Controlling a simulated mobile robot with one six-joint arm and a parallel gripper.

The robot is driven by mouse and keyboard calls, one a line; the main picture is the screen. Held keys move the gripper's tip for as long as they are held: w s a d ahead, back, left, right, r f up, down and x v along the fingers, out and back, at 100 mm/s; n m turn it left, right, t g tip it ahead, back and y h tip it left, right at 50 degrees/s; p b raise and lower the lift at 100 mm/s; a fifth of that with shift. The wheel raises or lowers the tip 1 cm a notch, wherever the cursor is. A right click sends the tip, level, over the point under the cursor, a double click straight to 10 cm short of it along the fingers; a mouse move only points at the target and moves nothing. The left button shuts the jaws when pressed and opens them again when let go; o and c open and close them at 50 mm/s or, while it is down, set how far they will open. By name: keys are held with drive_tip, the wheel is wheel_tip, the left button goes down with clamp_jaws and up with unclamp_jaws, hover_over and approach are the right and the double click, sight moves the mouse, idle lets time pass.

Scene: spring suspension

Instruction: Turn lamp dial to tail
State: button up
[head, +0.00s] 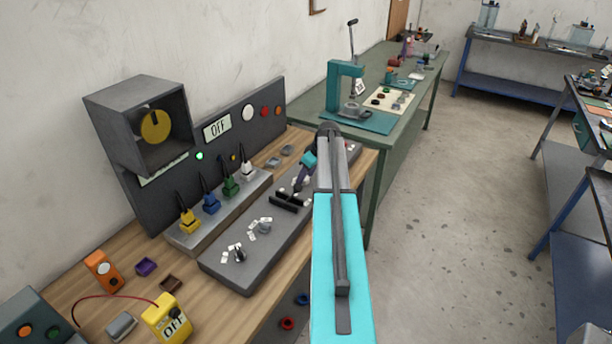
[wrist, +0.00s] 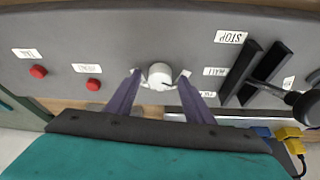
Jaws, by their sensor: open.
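A pale round dial (wrist: 159,74) stands on the grey control panel (wrist: 120,45) in the wrist view, with small white labels near it that are upside down and too blurred to read surely. My gripper (wrist: 160,82) is open, its two purple fingers on either side of this dial; I cannot tell whether they touch it. In the head view my gripper (head: 299,187) is at the far part of the flat grey console (head: 235,278), and the dial there is largely hidden by it. Two other dials with white labels, a near one (head: 240,255) and a grey one (head: 264,228), sit closer on the console.
A black slotted lever (wrist: 262,80) stands right of the dial in the wrist view. Two red buttons (wrist: 93,85) are on the left. A green table (head: 410,100) is beyond.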

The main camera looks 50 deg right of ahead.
drive_tip(key=c, duration=1)
drive_tip(key=shift+a, duration=0.15)
drive_tip(key=shift+c, duration=0.3)
